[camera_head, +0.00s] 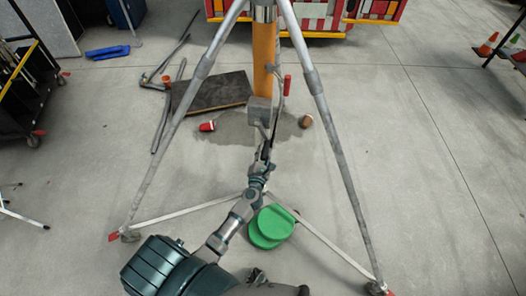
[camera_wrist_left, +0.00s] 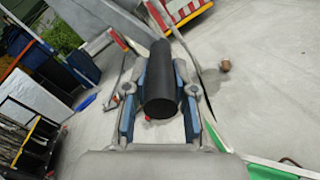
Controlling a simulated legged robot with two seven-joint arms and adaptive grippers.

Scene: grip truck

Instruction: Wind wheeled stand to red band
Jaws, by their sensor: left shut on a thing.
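The wheeled stand (camera_head: 204,65) straddles the middle of the head view on splayed grey legs with small wheels. Its upright orange mast (camera_head: 264,55) carries a grey winch box (camera_head: 259,110) low down. A red grip-like part (camera_head: 287,84) sits just right of the mast; I cannot make out a separate red band on the mast. My left gripper (camera_head: 265,155) is just below the winch box. In the left wrist view its fingers are shut on a black cylindrical handle (camera_wrist_left: 163,98), likely the winch crank. My right gripper is not in view.
A green rounded object (camera_head: 272,224) lies on the floor between the legs. A dark flat board (camera_head: 213,91) and loose poles lie behind left. A black cart (camera_head: 30,90) stands far left, a red-and-white truck (camera_head: 322,15) behind. The concrete floor at right is mostly clear.

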